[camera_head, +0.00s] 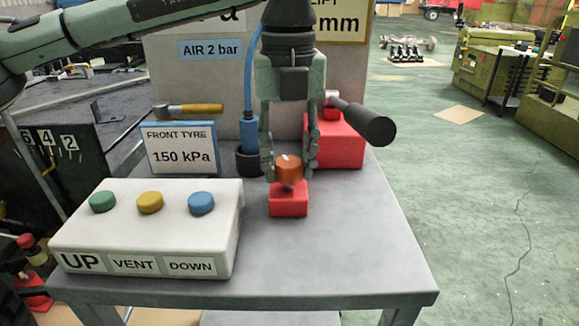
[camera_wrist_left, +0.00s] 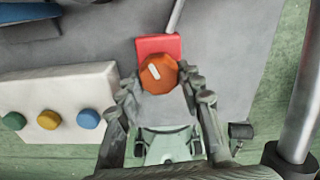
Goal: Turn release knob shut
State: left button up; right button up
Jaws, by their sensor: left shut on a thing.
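The release knob (camera_head: 289,169) is an orange-brown knob on a red block (camera_head: 289,200) on the grey table. My left gripper (camera_head: 287,172) comes down from above and is shut on the knob, one finger on each side. In the left wrist view the knob (camera_wrist_left: 159,73) sits between the fingertips (camera_wrist_left: 157,84), with a white mark on its top slanting toward the upper left. The red block (camera_wrist_left: 158,45) shows behind it there. My right gripper is in neither view.
A white box (camera_head: 150,235) with green, yellow and blue buttons, labelled UP, VENT and DOWN, stands left of the knob. Behind it are a FRONT TYRE 150 kPa sign (camera_head: 181,147) and a larger red block (camera_head: 337,140) with a black-handled lever (camera_head: 365,122). The table's right front (camera_head: 350,250) is clear.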

aim_at(287, 163)
pick_arm(q)
jog(key=m, duration=0.3)
jog(key=shift+m+b, duration=0.3)
jog(key=shift+b, duration=0.05)
jog(key=shift+a+m, duration=0.1)
jog(key=shift+m, duration=0.4)
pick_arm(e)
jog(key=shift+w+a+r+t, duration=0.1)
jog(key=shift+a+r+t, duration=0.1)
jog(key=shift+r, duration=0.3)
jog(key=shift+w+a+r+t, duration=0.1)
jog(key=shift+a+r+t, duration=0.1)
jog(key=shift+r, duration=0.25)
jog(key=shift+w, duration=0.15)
pick_arm(q)
jog(key=o, duration=1.2)
jog(key=shift+c, duration=0.2)
notch_tip(287, 163, up, 12)
